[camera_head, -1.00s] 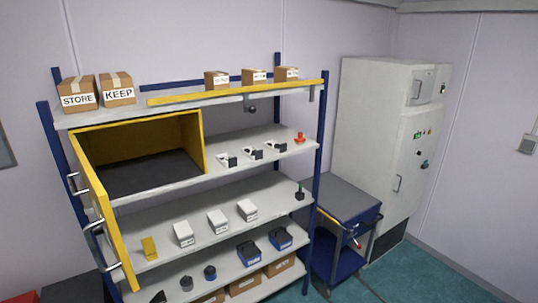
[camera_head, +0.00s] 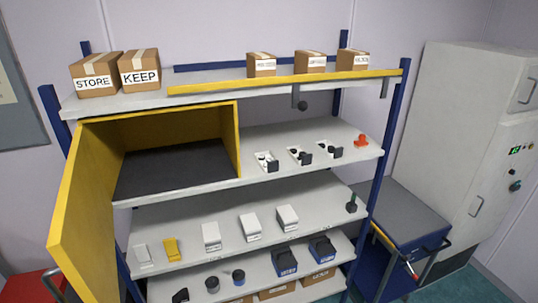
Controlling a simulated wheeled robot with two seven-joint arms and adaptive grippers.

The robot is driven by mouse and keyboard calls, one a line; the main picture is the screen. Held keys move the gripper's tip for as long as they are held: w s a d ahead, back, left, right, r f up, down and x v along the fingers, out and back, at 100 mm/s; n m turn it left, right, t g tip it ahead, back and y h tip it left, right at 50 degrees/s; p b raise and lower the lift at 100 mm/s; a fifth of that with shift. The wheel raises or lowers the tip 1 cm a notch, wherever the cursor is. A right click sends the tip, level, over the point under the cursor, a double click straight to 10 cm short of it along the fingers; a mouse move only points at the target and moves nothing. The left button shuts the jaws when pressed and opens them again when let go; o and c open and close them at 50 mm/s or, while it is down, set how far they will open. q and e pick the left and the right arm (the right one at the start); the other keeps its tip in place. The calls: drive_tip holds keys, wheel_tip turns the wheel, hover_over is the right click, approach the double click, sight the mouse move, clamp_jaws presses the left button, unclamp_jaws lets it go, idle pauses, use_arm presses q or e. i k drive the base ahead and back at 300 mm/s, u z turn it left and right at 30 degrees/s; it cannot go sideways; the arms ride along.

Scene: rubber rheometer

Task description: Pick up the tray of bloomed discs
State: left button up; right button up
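Three small white trays with dark round pieces stand in a row on the upper middle shelf: a left tray (camera_head: 265,162), a middle tray (camera_head: 299,156) and a right tray (camera_head: 330,150). Each has a dark tag at its side. They are too small to tell which one holds bloomed discs. They stand apart from each other, right of the yellow cabinet (camera_head: 238,135), whose door (camera_head: 88,215) hangs open to the left. Its visible interior is empty. Neither of my grippers is in view.
Cartons marked STORE (camera_head: 96,82) and KEEP (camera_head: 139,75) sit on the top shelf. An orange-red item (camera_head: 361,141) is right of the trays. White boxes (camera_head: 250,228) and a yellow block (camera_head: 171,249) fill the shelf below. A blue cart (camera_head: 405,235) stands right of the rack.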

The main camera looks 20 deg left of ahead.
sight(268, 159)
drive_tip(key=u, duration=0.55)
drive_tip(key=i, duration=1)
drive_tip(key=u, duration=0.7)
